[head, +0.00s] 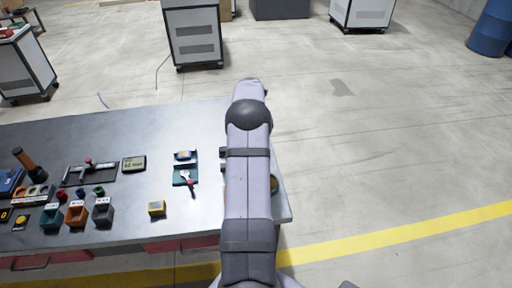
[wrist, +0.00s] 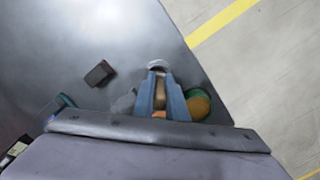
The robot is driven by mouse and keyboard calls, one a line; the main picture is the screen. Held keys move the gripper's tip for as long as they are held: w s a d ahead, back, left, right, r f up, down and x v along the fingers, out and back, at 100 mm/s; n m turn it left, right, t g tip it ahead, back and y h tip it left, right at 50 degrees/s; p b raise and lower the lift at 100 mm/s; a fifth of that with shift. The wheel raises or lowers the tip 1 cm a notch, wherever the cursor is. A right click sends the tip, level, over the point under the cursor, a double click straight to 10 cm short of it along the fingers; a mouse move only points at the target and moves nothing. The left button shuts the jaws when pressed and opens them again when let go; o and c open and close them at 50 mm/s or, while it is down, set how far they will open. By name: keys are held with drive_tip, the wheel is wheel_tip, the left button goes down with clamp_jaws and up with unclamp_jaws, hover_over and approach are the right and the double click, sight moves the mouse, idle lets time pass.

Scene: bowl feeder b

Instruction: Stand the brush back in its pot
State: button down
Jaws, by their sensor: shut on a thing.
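In the wrist view my gripper (wrist: 158,77) points at the table, its two blue fingers close together. It is shut on a narrow tan and orange thing, seemingly the brush (wrist: 160,96), mostly hidden between the fingers. A pale round shape (wrist: 157,68) shows just beyond the fingertips; I cannot tell whether it is the pot's rim or part of the brush. A rounded green and orange thing (wrist: 199,103) sits right of the fingers, and a grey shape lies to their left. In the head view my arm hides the gripper, brush and pot.
A small dark block (wrist: 99,73) lies left of the fingers. The table's right edge is close to my arm.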

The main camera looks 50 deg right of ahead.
drive_tip(key=shift+f+p, duration=0.4)
drive_tip(key=shift+f, duration=1)
drive_tip(key=shift+f, duration=0.1)
drive_tip(key=c, duration=1.8)
unclamp_jaws()
drive_tip(key=shift+o, duration=0.2)
drive_tip(key=r+b, duration=0.1)
drive_tip(key=r, duration=0.3)
drive_tip(key=a+r+b, duration=0.1)
drive_tip(key=r, duration=0.3)
drive_tip(key=r+b, duration=0.1)
drive_tip(key=r, duration=0.3)
drive_tip(key=shift+a, duration=0.2)
drive_tip(key=shift+w+a, duration=0.1)
